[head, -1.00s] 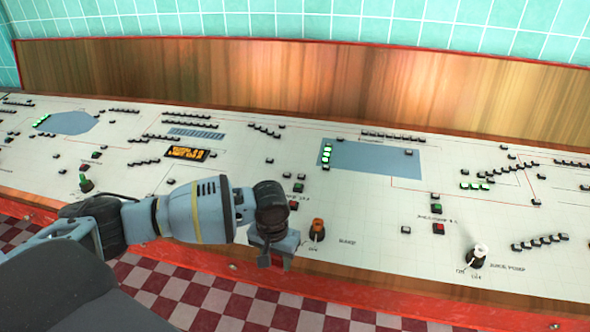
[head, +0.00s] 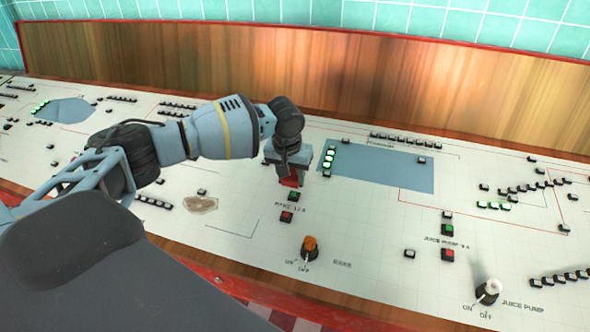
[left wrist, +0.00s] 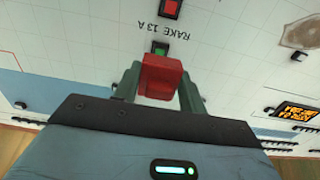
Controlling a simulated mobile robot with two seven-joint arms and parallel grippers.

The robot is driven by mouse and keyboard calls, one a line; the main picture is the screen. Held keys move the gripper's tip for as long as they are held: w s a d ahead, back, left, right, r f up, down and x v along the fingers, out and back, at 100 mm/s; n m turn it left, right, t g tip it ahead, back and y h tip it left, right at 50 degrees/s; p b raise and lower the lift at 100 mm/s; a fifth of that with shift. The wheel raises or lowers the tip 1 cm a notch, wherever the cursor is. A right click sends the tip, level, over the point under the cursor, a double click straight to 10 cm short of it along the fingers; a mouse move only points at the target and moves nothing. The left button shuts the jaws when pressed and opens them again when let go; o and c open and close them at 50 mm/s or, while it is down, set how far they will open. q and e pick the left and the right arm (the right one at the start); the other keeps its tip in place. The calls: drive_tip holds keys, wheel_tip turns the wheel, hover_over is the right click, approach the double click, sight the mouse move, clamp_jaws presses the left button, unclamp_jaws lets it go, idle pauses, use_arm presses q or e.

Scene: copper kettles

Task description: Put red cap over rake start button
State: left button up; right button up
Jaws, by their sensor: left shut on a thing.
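My left gripper (head: 291,172) is shut on a red cap (head: 291,182), held between its two fingers. The red cap also shows in the left wrist view (left wrist: 160,77). Just in front of the cap in the head view is a green button (head: 294,195), with the label "RAKE 13 A" and a red button (head: 287,216) below it. In the left wrist view the green button (left wrist: 160,47) lies just beyond the cap, partly uncovered, with the red button (left wrist: 170,8) farther off. The cap seems above the panel; its height is hard to tell. My right gripper is out of view.
An orange-topped knob (head: 309,247) stands in front of the rake buttons. A white-topped knob (head: 488,291) and the juice pump buttons (head: 447,242) are at the right. The panel (head: 370,225) is mostly flat. A wooden backboard (head: 400,95) rises behind it.

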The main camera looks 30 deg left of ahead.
use_arm(q)
drive_tip(key=shift+s+f, duration=0.1)
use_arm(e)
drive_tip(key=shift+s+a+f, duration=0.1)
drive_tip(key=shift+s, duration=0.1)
